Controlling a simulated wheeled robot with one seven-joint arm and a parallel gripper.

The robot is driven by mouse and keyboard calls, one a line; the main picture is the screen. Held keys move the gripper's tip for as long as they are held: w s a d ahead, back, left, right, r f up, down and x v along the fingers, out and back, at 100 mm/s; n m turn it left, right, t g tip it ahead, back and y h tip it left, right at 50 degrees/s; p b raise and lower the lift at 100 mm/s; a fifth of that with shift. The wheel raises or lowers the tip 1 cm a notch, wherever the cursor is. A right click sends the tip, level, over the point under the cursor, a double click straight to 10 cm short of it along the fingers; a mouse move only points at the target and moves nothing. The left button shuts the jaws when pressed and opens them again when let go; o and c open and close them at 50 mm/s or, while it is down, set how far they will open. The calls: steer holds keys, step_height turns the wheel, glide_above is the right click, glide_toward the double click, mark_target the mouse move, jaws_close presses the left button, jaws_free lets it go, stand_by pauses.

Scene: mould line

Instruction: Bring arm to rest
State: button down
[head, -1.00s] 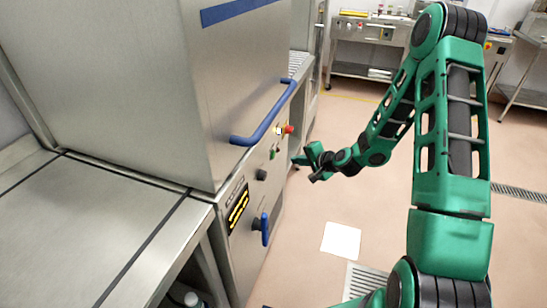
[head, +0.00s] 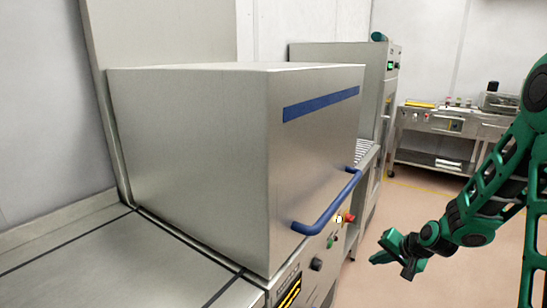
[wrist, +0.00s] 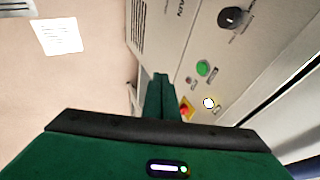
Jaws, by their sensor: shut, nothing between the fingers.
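My gripper (head: 384,251) is on the right side of the head view, in front of the machine's control panel and to the right of the blue handle. It is apart from the machine and holds nothing. In the wrist view its green fingers (wrist: 158,95) are together, pointing along the panel. My green arm comes in from the right edge of the head view, bent, with its upper part cut off by the frame.
The steel hood machine (head: 200,150) with a blue handle (head: 328,212) stands on the left. Its panel has a green button (wrist: 203,68), a black knob (wrist: 231,17) and a red button (wrist: 187,110). A steel bench (head: 450,125) stands behind. Floor (head: 400,215) is clear.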

steer(key=s+d+r+n+g+h, duration=0.15)
steer(key=s+d+r, duration=0.35)
steer(key=s, duration=0.5)
steer(key=s+d+r+g+h, duration=0.25)
steer(key=s+r, duration=0.35)
steer(key=s, duration=0.4)
steer(key=s+r+g+y, duration=0.1)
steer(key=s+r+g, duration=0.2)
steer(key=s, duration=1.4)
step_height(320, 180, up, 3)
steer(key=shift+f, duration=0.1)
steer(key=shift+w+f, duration=0.25)
steer(key=shift+w, duration=0.35)
